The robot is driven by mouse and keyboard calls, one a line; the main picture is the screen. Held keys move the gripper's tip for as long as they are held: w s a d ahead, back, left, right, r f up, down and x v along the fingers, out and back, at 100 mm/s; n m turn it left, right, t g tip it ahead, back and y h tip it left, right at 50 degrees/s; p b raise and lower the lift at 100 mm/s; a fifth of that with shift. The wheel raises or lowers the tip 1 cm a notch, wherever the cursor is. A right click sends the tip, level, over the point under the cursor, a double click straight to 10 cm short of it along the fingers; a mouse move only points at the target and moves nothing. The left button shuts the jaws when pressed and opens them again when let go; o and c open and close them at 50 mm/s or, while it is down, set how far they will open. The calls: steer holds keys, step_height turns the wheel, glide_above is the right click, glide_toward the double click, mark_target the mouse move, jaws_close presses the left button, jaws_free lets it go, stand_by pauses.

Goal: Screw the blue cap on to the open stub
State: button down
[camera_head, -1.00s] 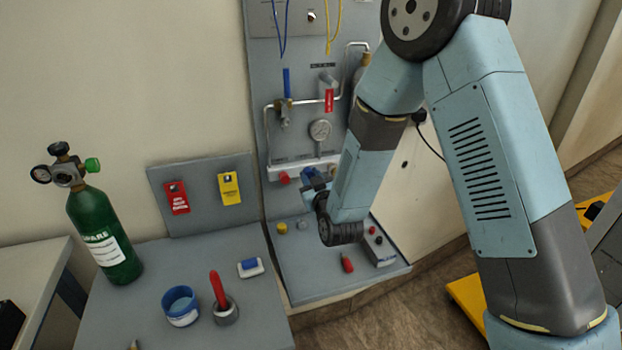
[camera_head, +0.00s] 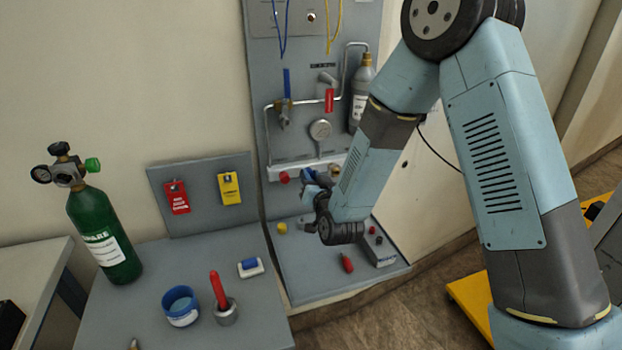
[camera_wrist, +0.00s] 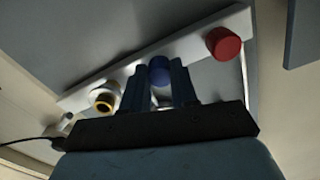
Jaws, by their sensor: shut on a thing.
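My gripper (camera_wrist: 160,87) is shut on the blue cap (camera_wrist: 158,68), which shows between the two fingers in the wrist view. The cap is in front of the middle of the white manifold bar (camera_wrist: 205,36). Whether it touches a stub behind it is hidden. A stub with a yellow ring and dark centre (camera_wrist: 104,99) is left of the fingers. A red cap (camera_wrist: 224,43) is on the bar to the right. In the head view my gripper (camera_head: 311,183) is at the manifold (camera_head: 268,174), partly hidden by my wrist.
A gauge (camera_head: 320,130) and pipes are above the manifold. A blue cup (camera_head: 181,305) and a green cylinder (camera_head: 105,235) are on the left bench.

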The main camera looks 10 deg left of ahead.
steer(key=shift+w+d+m, duration=0.15)
steer(key=shift+m, duration=0.45)
steer(key=shift+f+m, duration=0.1)
steer(key=shift+m, duration=1.6)
steer(key=shift+d, duration=0.1)
steer(key=shift+m, duration=0.7)
steer(key=c, duration=1.2)
jaws_free()
steer(key=o, duration=0.4)
